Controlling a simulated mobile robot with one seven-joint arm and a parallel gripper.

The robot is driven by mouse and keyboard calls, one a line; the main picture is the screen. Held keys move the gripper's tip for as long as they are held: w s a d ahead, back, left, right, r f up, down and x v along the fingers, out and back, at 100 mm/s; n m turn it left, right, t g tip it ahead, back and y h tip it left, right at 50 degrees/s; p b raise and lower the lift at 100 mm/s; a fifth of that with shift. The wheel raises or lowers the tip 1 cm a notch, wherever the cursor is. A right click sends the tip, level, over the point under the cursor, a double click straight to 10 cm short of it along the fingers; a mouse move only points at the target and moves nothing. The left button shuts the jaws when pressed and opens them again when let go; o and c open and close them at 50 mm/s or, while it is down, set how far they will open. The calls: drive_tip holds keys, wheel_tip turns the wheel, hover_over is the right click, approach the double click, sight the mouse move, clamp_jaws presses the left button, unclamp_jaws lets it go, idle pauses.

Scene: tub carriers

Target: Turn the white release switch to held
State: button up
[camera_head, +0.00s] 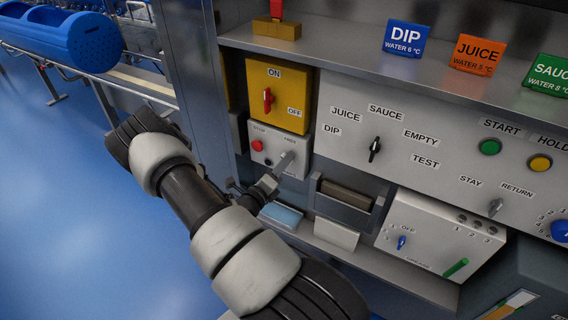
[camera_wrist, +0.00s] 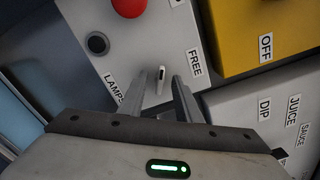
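The white release switch (camera_wrist: 161,74) is a small white lever on a light grey control box (camera_wrist: 120,60). The FREE label (camera_wrist: 195,63) is beside it on the right in the wrist view; I cannot read a HELD label. My gripper (camera_wrist: 164,86) has its two fingers apart, one on each side of the switch in the picture. I cannot tell whether either finger touches it. In the head view my gripper (camera_head: 284,162) is at the lower right of the same box and hides the switch.
A red button (camera_head: 257,146) and a dark round knob (camera_wrist: 97,43) are on the same box. A yellow ON/OFF box (camera_head: 290,95) with a red handle is above. A white selector panel (camera_head: 345,150) adjoins on the right. Blue and white blocks lie on the ledge below.

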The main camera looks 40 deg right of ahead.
clamp_jaws()
drive_tip(key=shift+m, duration=0.4)
drive_tip(key=m+p, duration=0.1)
drive_tip(key=m, duration=1)
idle(0.6)
unclamp_jaws()
